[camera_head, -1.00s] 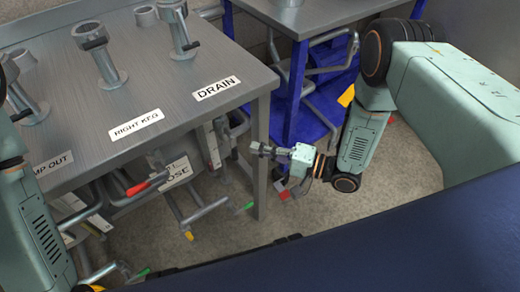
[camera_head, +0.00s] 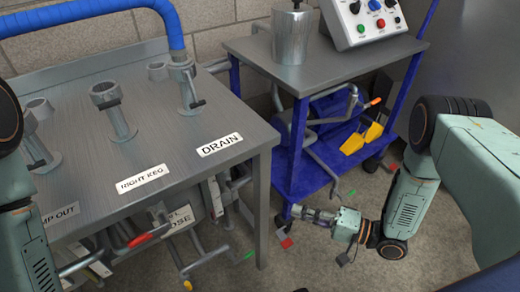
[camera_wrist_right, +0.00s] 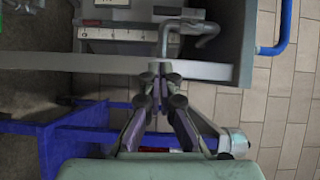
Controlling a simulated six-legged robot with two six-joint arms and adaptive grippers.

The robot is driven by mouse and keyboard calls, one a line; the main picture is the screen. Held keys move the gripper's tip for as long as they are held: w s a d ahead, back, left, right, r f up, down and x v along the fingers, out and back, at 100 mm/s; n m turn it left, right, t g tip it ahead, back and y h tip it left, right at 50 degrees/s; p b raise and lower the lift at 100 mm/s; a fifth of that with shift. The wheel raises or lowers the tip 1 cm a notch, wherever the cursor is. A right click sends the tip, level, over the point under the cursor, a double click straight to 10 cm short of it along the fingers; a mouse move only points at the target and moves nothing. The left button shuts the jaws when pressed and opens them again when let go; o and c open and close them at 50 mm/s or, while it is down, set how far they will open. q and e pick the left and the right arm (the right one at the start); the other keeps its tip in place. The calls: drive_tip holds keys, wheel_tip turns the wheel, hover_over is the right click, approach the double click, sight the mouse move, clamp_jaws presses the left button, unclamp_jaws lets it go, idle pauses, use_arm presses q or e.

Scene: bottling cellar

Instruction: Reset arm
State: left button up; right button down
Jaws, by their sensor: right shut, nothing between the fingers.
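My right arm enters from the right in the head view. Its gripper (camera_head: 304,212) points left, low beside the front leg of the blue cart, with its fingers together and empty. In the right wrist view the narrow fingers of this gripper (camera_wrist_right: 160,72) converge in front of a grey table edge; I cannot tell whether they touch it. My left arm shows only as green links along the left edge of the head view, and its gripper is out of the picture.
A steel table (camera_head: 95,165) with pipe fittings and labels such as DRAIN (camera_head: 220,145) stands left. A blue cart (camera_head: 297,150) carries a metal canister (camera_head: 291,38) and a control box (camera_head: 366,20). A blue hose (camera_head: 75,14) arches behind. Floor right of the cart looks mostly clear.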

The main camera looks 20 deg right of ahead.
drive_tip(key=s+d+f+n+g+h, duration=0.2)
drive_tip(key=s+f+n+g+h, duration=0.15)
drive_tip(key=s+f+h, duration=0.45)
drive_tip(key=s+f+n+g+h+p, duration=0.2)
drive_tip(key=s+g+h, duration=0.25)
drive_tip(key=s, duration=0.55)
drive_tip(key=s+r+n+g+h, duration=0.1)
drive_tip(key=s+r+g, duration=0.1)
drive_tip(key=s+r, duration=0.3)
drive_tip(key=shift+s+a+r+g+h+p, duration=0.2)
drive_tip(key=shift+s+r+g+h+p, duration=0.2)
drive_tip(key=shift+r, duration=0.6)
